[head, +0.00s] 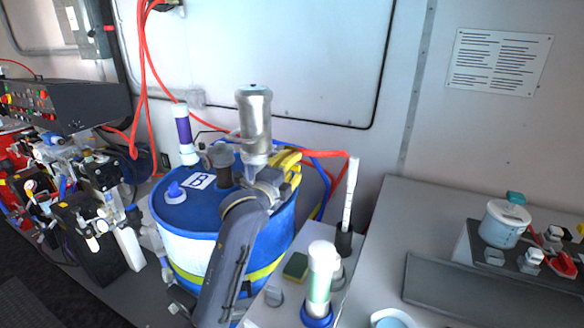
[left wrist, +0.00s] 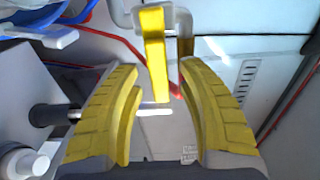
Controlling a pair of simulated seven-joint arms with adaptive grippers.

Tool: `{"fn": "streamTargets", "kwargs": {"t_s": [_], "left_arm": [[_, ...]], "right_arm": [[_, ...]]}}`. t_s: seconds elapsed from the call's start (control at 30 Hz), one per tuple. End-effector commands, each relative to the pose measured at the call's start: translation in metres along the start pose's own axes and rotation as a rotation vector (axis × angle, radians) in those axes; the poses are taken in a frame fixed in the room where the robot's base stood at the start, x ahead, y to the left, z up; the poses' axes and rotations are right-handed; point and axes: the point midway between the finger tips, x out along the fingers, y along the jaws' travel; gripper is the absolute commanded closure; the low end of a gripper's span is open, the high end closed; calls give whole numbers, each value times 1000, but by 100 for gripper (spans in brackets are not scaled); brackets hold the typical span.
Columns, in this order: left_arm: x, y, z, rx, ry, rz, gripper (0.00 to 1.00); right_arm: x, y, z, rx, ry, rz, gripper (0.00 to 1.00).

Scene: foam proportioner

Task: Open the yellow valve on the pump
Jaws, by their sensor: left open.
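The yellow valve (left wrist: 154,50) shows in the left wrist view as a flat yellow handle. It hangs down from a grey fitting at the top of that view. My left gripper (left wrist: 158,75) is open, with one yellow finger on each side of the handle and visible gaps between. In the head view the left gripper (head: 287,165) is beside the silver pump (head: 256,120) on the blue drum (head: 180,212). There I cannot tell the valve from the yellow fingers, and my arm hides part of the drum. My right gripper is in neither view.
A purple-and-white tube (head: 184,135) stands on the drum lid. Red hoses (head: 143,70) hang behind it. A white-and-green cylinder (head: 320,275) and an upright white rod (head: 350,195) stand right of the drum. A grey counter (head: 385,250) lies further right, partly clear.

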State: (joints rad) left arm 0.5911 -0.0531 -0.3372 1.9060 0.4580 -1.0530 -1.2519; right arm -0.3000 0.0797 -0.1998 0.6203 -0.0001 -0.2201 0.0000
Motion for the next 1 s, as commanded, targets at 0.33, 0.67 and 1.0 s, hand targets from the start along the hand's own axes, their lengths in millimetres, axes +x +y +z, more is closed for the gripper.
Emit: {"fn": "streamTargets", "kwargs": {"t_s": [0.33, 0.67, 1.0], "left_arm": [[0, 0, 0, 0, 0, 0, 90], [0, 0, 0, 0, 0, 0, 100], [0, 3, 1, 50, -2, 2, 100]], "right_arm": [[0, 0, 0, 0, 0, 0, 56], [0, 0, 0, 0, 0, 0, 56], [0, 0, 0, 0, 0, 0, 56]]}}
